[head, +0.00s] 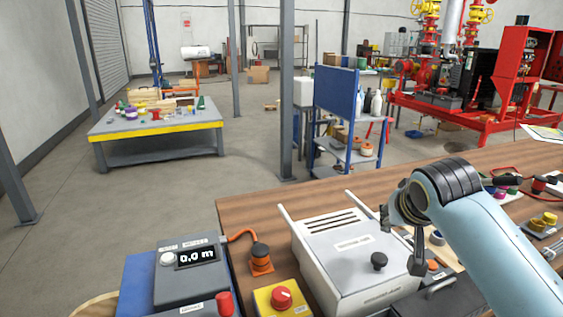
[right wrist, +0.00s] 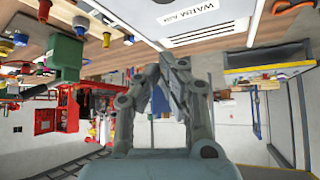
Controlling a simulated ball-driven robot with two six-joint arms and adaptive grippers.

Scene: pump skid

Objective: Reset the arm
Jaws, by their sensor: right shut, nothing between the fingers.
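My right arm, light blue with a dark wrist, comes in from the right in the head view. Its gripper (head: 417,262) hangs over the wooden bench, beside the white box (head: 345,258) with a black knob. In the right wrist view the scene is upside down, and the gripper's grey fingers (right wrist: 172,62) meet at their tips with nothing between them. The white box (right wrist: 190,22) is partly cut off at the top of that view. My left gripper is not in view.
Small coloured parts crowd the right side.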

